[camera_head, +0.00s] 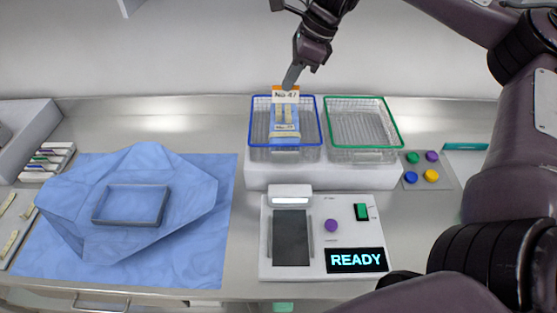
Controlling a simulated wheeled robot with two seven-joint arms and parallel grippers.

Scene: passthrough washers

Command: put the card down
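A white card (286,97) with an orange top edge and "No 47" on it stands upright above the blue-rimmed wire basket (311,127). My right gripper (291,78) reaches down from the top with its fingertips at the card's top edge, and it appears shut on the card. A blue wrapped pack (285,136) with pale strips and a small label is in the basket, just below and behind the card. I cannot tell whether the card touches the pack. My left gripper is not in view.
A green-rimmed basket (362,128) stands empty to the right. Both baskets rest on a white block (254,176). In front is a device (308,258) with a "READY" display (356,260). A blue cloth (190,240) with a grey-framed tray (132,222) lies left. Coloured buttons (428,170) are right.

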